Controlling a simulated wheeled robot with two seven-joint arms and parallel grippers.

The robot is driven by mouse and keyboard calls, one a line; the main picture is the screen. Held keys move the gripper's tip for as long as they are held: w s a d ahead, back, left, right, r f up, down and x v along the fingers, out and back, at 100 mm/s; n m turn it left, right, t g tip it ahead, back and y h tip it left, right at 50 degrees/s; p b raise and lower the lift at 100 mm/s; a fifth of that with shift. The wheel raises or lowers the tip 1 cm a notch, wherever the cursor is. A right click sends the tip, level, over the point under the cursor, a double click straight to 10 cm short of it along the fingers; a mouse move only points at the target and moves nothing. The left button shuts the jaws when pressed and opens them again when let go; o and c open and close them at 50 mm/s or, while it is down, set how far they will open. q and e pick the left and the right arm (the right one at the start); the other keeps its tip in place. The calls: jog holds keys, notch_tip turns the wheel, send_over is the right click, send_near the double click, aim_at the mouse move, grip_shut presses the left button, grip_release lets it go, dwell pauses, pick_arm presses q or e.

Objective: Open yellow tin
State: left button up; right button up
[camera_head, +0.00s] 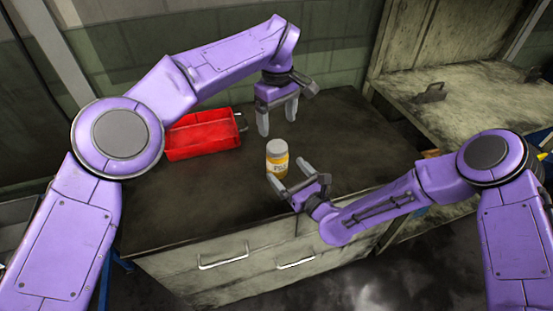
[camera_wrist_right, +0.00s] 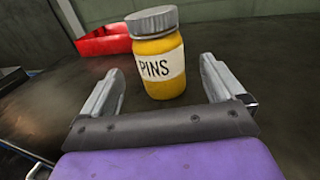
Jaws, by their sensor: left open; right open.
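The yellow tin (camera_head: 277,164) is a small jar with a grey lid (camera_head: 277,146) and a white label. It stands upright on the dark worktop. In the right wrist view the tin (camera_wrist_right: 163,72) shows the word PINS on its label and its lid (camera_wrist_right: 152,20) is on. My right gripper (camera_head: 287,174) is open at the tin's near side, its fingers pointing at the tin; in the wrist view its fingers (camera_wrist_right: 160,85) lie to either side of it. My left gripper (camera_head: 277,118) is open and empty, pointing down above and behind the tin.
A red bin (camera_head: 203,140) stands on the worktop (camera_head: 190,200) at the back left, near my left arm. Drawers with white handles (camera_head: 224,262) are at the front. A grimy cabinet (camera_head: 450,95) stands at the right. The worktop left of the tin is clear.

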aim_at(274, 156)
pick_arm(q)
jog(key=shift+w+f, duration=0.1)
pick_arm(e)
jog(key=x, duration=0.7)
jog(key=shift+w+a, duration=0.15)
jog(key=shift+w, duration=0.1)
jog(key=shift+w+a, duration=0.1)
pick_arm(q)
jog(key=shift+s, duration=0.2)
pick_arm(e)
jog(key=shift+r, duration=0.1)
